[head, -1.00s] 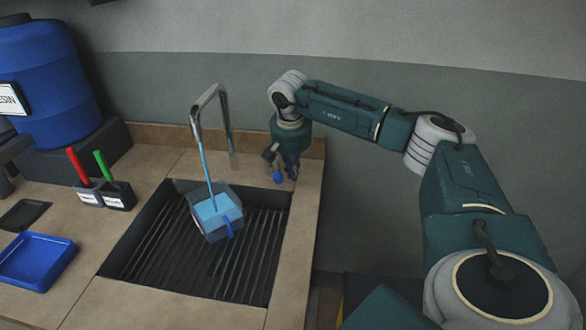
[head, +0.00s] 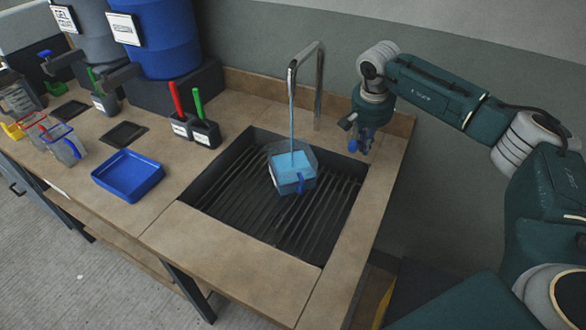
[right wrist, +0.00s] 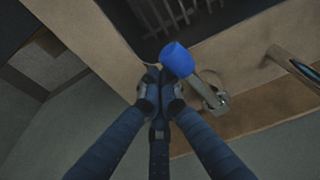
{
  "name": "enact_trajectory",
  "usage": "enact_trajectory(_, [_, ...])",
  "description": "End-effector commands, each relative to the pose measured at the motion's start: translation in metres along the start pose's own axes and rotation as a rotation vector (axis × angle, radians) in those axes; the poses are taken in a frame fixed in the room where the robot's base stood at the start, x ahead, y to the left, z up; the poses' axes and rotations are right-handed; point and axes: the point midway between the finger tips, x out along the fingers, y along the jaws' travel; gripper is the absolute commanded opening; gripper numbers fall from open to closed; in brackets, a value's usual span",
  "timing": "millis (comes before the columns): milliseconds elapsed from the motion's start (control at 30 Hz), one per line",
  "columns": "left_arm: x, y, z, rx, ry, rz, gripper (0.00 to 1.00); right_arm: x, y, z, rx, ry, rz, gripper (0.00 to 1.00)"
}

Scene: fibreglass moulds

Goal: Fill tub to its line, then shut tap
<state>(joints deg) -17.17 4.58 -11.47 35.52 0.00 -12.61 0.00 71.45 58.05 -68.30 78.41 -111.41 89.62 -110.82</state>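A clear tub (head: 293,172) with a blue handle stands on the slatted grate of the sink, holding light-blue water. A thin stream runs into it from the chrome tap spout (head: 305,68). I cannot make out the tub's line. The tap's lever with its blue knob (head: 353,146) is at the sink's back right; it also shows in the right wrist view (right wrist: 177,58). My right gripper (head: 365,148) points down beside the lever. In the right wrist view its fingertips (right wrist: 159,80) are together, next to the blue knob, with nothing visible between them. My left gripper is out of view.
The sink grate (head: 238,205) is sunk into the tan counter. To its left are red- and green-handled tools in dark holders (head: 196,130), a blue tray (head: 128,176), coloured-handled cups (head: 64,146) and a blue drum (head: 160,40). The wall is close behind the tap.

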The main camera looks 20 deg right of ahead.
Motion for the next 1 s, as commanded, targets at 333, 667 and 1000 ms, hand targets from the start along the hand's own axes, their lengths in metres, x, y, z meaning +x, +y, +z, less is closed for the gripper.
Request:
enact_trajectory(333, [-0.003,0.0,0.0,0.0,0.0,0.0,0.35,-0.001,-0.013,0.004,0.001,0.0,0.0,0.0])
enact_trajectory(667, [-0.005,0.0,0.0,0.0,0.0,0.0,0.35,-0.002,-0.019,0.005,0.001,0.0,-0.001,0.0])
enact_trajectory(1000, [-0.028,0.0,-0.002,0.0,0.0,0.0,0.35,-0.03,-0.012,-0.002,0.001,0.0,0.0,0.0])
